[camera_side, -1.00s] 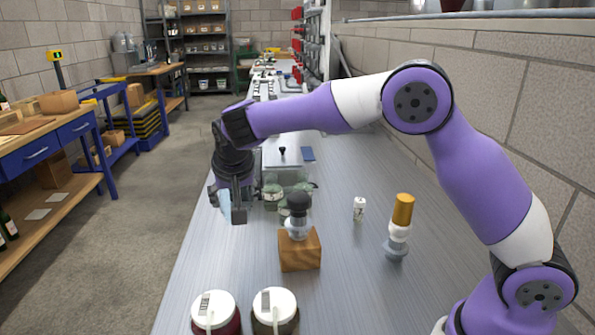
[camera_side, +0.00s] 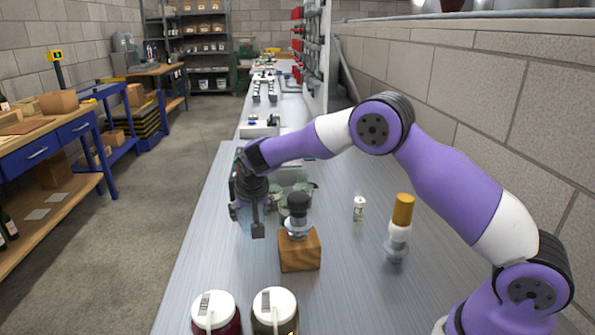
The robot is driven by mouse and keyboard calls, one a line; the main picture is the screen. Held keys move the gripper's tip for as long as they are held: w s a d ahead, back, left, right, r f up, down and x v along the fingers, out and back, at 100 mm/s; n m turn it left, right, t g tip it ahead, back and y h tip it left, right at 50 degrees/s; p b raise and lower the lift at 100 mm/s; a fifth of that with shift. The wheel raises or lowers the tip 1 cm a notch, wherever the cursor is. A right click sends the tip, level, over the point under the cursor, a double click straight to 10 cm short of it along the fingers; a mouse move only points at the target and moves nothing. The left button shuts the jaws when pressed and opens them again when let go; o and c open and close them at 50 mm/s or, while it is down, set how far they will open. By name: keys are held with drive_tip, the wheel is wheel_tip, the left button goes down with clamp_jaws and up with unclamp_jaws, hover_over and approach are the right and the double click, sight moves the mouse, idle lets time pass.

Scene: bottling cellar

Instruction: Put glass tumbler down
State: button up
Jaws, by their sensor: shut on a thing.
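My gripper (camera_side: 246,222) points down over the left part of the metal bench (camera_side: 215,265), beside a wooden block (camera_side: 300,252). It is shut on the glass tumbler (camera_side: 244,219), a pale bluish clear shape between the fingers. Most of the tumbler is hidden by the fingers. I cannot tell whether its base touches the bench top.
A black-topped stopper (camera_side: 298,203) stands on the wooden block. Greenish glass jars (camera_side: 291,180) stand just behind my gripper. Two white-lidded jars (camera_side: 213,309) are in front. A small white bottle (camera_side: 359,208) and an orange-topped item (camera_side: 402,212) stand right.

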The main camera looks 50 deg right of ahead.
drive_tip(key=o, duration=1.1)
drive_tip(key=shift+f, duration=0.15)
drive_tip(key=s+a+r+n, duration=0.1)
drive_tip(key=s+r, duration=0.4)
drive_tip(key=r, duration=0.2)
drive_tip(key=s+a+r, duration=0.1)
drive_tip(key=s+r, duration=0.3)
drive_tip(key=r, duration=0.3)
drive_tip(key=s+n+y, duration=0.1)
drive_tip(key=s+n, duration=0.1)
drive_tip(key=s, duration=0.4)
drive_tip(key=s+n+y, duration=0.1)
drive_tip(key=s, duration=0.6)
drive_tip(key=s+n+y, duration=0.1)
drive_tip(key=s+n, duration=0.1)
drive_tip(key=s, duration=0.5)
drive_tip(key=shift+s+a+r+n+t, duration=0.1)
drive_tip(key=shift+a+r+n+t, duration=0.05)
drive_tip(key=shift+a+n+t, duration=0.2)
